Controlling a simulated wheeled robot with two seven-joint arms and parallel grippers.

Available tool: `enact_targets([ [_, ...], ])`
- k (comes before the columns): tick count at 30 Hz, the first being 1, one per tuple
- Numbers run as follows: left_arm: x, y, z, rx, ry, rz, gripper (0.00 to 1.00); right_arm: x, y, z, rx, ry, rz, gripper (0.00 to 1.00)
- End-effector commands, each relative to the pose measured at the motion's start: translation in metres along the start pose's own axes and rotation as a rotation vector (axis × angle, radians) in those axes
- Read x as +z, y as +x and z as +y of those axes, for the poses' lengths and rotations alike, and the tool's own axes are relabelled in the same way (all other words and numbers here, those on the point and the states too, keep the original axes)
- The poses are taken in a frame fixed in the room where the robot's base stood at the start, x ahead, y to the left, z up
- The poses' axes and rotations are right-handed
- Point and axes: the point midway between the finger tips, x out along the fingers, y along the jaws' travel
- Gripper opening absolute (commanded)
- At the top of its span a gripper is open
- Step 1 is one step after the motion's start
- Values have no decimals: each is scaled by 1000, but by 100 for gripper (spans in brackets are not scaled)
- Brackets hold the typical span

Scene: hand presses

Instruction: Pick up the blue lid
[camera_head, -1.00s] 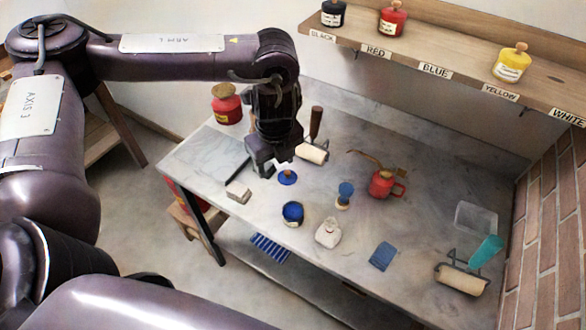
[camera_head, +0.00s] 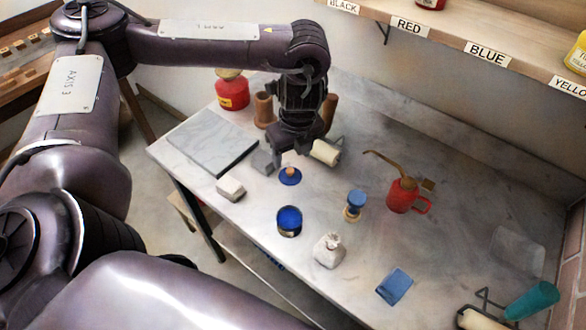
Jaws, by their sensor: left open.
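The blue lid (camera_head: 291,177) is a small blue disc with a wooden knob, lying on the marble table. The open jar of blue ink (camera_head: 289,219) stands in front of it, apart from it. My left gripper (camera_head: 299,150) points down just behind and above the lid, open and apart from it. Its fingers are dark and hard to make out. My right gripper is not in view.
A grey slab (camera_head: 212,143) and a pale block (camera_head: 230,189) lie to the left. A roller (camera_head: 326,152) is close to the gripper's right. A blue-topped stamp (camera_head: 355,203), white sack (camera_head: 329,251) and red oil can (camera_head: 405,195) stand right.

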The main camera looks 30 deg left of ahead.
Motion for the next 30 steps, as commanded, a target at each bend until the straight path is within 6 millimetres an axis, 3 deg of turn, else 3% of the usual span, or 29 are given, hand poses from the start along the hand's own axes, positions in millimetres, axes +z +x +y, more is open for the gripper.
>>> enact_targets([
  [13,-3,60,-1,4,-2,2,57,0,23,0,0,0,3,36],
  [23,-2,64,-1,1,0,-1,57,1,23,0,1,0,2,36],
  [30,-2,64,-1,1,0,0,27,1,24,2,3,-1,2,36],
])
